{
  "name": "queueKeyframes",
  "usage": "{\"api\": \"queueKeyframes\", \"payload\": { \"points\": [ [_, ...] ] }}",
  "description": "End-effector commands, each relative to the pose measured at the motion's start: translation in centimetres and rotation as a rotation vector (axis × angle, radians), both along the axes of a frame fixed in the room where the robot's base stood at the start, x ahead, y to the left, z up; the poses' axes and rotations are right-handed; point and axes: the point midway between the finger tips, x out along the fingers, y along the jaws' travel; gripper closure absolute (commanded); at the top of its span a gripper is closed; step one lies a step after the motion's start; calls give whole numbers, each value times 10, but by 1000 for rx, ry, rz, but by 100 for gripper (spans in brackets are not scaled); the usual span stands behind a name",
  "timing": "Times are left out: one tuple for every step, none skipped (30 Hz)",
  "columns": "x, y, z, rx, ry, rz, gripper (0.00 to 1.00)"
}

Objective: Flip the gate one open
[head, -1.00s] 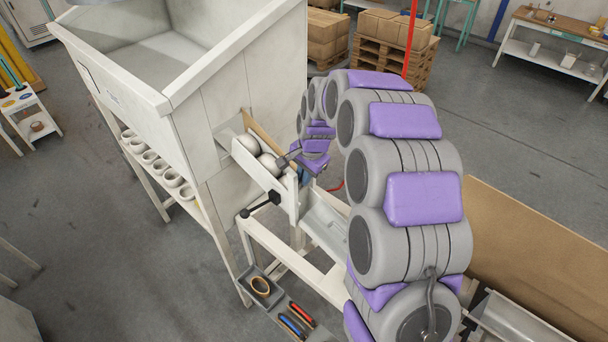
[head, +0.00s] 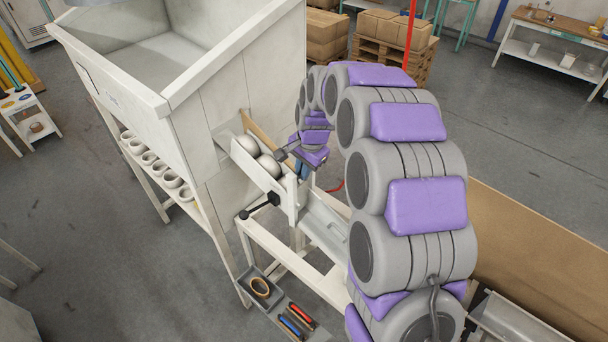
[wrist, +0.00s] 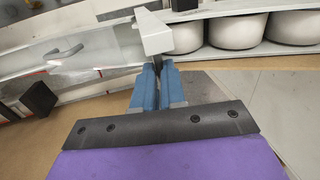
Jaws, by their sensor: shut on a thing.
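A white sloped chute (head: 262,172) holds white round things (head: 268,164) and runs out of the large white hopper. My gripper is at the chute's right side, its blue fingers (head: 302,171) partly covered by my arm. In the wrist view, the blue fingers (wrist: 158,88) are shut on a thin dark part just below a white block (wrist: 153,32). This seems to be the handle of gate one; the grip hides most of the dark part. A small grey piece (head: 281,155) shows beside the round things. I cannot tell the gate's exact angle.
The hopper (head: 185,70) stands at left. A black-knobbed lever (head: 260,206) sticks out of the chute's near side. A lower metal trough (head: 325,225) lies below. A tray (head: 275,305) holds a tape roll and tools. White cups (head: 160,167) line a shelf.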

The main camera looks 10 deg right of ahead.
Motion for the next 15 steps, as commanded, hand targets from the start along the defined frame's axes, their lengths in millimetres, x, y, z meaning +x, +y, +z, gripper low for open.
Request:
{"api": "queueKeyframes", "payload": {
  "points": [
    [0,1,14,1,-5,1,100],
    [1,1,22,0,-6,0,100],
    [1,0,33,0,-6,0,100],
    [1,0,41,0,-5,0,100],
    [2,0,49,0,-7,0,100],
    [2,1,58,0,-6,0,100],
    [1,1,63,0,-4,2,100],
    [0,1,67,0,-1,2,100],
    [0,1,71,0,0,2,100],
    [0,1,73,0,0,2,100],
    [0,1,74,1,1,2,100],
    [0,1,74,1,1,2,100],
    [0,1,74,2,0,2,100],
    [0,1,74,1,0,2,100],
    [0,1,74,2,-1,2,100]
  ]
}}
